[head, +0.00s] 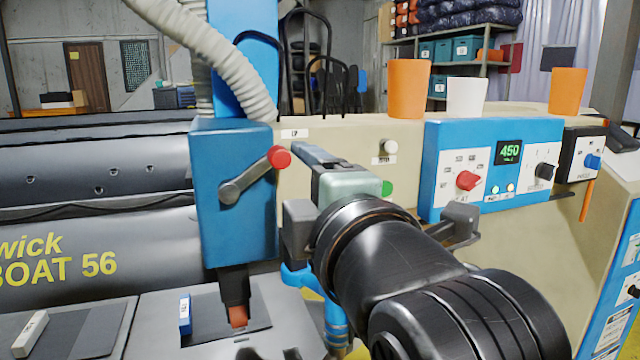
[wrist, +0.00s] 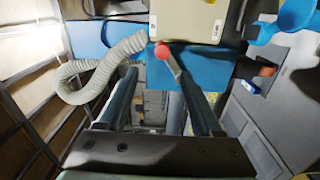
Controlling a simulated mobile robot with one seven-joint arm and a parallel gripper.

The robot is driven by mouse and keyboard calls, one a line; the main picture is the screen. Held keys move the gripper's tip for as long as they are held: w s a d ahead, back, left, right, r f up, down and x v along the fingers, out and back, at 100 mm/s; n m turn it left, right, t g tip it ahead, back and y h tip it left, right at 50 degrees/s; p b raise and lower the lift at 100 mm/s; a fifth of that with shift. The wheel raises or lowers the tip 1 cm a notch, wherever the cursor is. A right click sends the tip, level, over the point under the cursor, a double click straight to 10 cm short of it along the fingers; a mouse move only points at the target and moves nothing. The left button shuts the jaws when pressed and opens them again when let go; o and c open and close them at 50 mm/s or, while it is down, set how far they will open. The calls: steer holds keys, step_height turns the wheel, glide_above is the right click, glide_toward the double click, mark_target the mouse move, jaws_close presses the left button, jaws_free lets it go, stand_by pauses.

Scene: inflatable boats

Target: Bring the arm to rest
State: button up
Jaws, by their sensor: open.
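My gripper (head: 303,150) is at the end of my black arm, pointing away from the head camera toward the beige panel. In the wrist view its two fingers (wrist: 158,78) stand apart with nothing held between them. A grey lever (head: 240,183) with a red knob (head: 279,157) sits on the blue machine housing (head: 235,225), just left of the fingers. In the wrist view the red knob (wrist: 162,51) shows near the fingertips, with the lever close to the right finger. I cannot tell whether they touch. The far finger is mostly hidden in the head view.
A blue control box (head: 550,135) reading 450 and a red dial (head: 466,180) are right of my arm. Orange (head: 408,90) and white (head: 467,97) cups stand on the panel top. A ribbed hose (head: 220,60) hangs above the housing. A grey boat (head: 100,220) lies left.

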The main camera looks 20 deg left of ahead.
steer(key=s+d+r+m+t+h+p, duration=0.3)
steer(key=s+d+r+m+t+h, duration=0.2)
steer(key=r+m, duration=0.4)
steer(key=s+d+r+m+t+h+p, duration=0.3)
steer(key=s+d+r+m+t+h, duration=0.2)
steer(key=r+m, duration=0.5)
steer(key=s+d+m+t, duration=0.1)
steer(key=d+m+t, duration=0.1)
steer(key=m, duration=0.3)
steer(key=shift+p, duration=0.3)
